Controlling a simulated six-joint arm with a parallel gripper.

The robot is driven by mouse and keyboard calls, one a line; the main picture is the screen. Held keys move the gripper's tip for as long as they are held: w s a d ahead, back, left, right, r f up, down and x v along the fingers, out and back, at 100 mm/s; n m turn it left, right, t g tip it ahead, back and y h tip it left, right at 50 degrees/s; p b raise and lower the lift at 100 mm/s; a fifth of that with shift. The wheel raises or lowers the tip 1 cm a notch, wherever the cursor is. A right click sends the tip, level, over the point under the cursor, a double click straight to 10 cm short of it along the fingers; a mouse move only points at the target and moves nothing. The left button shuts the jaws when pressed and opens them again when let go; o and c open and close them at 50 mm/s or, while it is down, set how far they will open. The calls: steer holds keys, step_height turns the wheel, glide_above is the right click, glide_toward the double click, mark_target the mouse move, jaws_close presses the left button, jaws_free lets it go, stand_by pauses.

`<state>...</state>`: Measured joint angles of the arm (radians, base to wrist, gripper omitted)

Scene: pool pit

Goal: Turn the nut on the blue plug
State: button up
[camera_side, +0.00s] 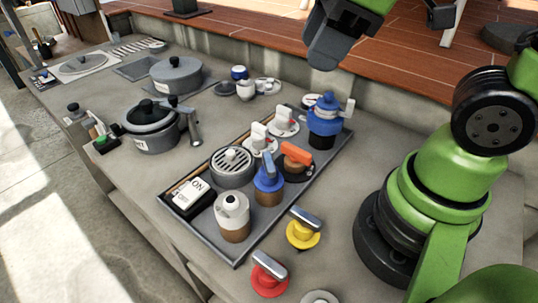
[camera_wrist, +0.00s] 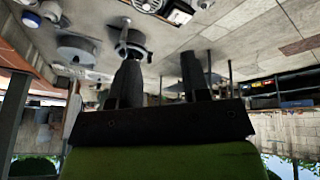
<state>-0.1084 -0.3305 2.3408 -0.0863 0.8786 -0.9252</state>
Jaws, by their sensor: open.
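A blue plug (camera_side: 325,115) with a thick ribbed blue body, a dark lower part and a light grey lever stands at the far right corner of the grey tray (camera_side: 236,262). I cannot tell for sure which part is the nut. My gripper (camera_side: 322,60) is high above and behind the larger blue plug, apart from it. In the wrist view my gripper (camera_wrist: 158,80) has two dark fingers spread apart with nothing between them. Neither blue fitting is clear in that view.
The tray also holds an orange-handled valve (camera_side: 296,157), a round grey drain (camera_side: 231,167), a white-topped fitting (camera_side: 232,216) and a black ON box (camera_side: 190,195). Yellow (camera_side: 303,233) and red (camera_side: 269,275) valves stand in front. Pots (camera_side: 152,126) stand left.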

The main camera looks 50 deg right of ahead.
steer(key=w+a+f+n+g, duration=0.25)
steer(key=w+f+n, duration=0.2)
steer(key=n, duration=0.75)
steer(key=n+g+h, duration=0.2)
steer(key=n, duration=0.6)
glide_above(269, 161)
step_height(269, 161, down, 6)
step_height(269, 161, down, 9)
steer(key=shift+f, duration=0.15)
steer(key=shift+c, duration=0.2)
jaws_close()
